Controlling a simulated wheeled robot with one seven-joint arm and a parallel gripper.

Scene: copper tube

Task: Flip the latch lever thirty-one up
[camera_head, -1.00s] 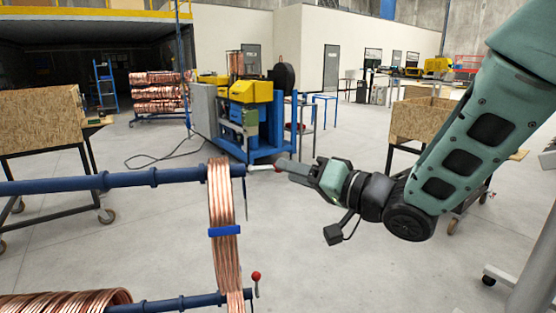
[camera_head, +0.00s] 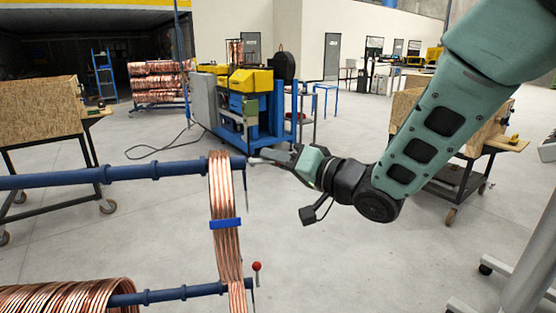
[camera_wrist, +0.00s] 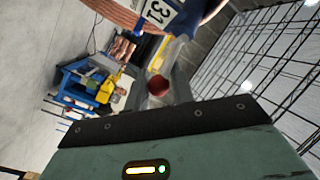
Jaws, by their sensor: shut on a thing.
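The upper blue tube (camera_head: 130,172) carries a copper coil (camera_head: 222,205) near its right end. A label reading 31 (camera_wrist: 160,12) shows at the top of the wrist view, beside the tube end. The lever's red ball knob (camera_wrist: 158,87) sits between my fingers in the wrist view. My gripper (camera_head: 258,157) reaches in from the right at the tube's tip and is shut on the knob. In the head view the fingers hide most of the lever, so its angle is unclear.
A lower blue tube (camera_head: 165,295) carries more copper coil (camera_head: 60,298) and its own red-knobbed lever (camera_head: 257,267), which points up. A blue and yellow machine (camera_head: 245,110) stands behind. Wooden crates on wheeled stands are at left (camera_head: 38,108) and right. Open floor lies between.

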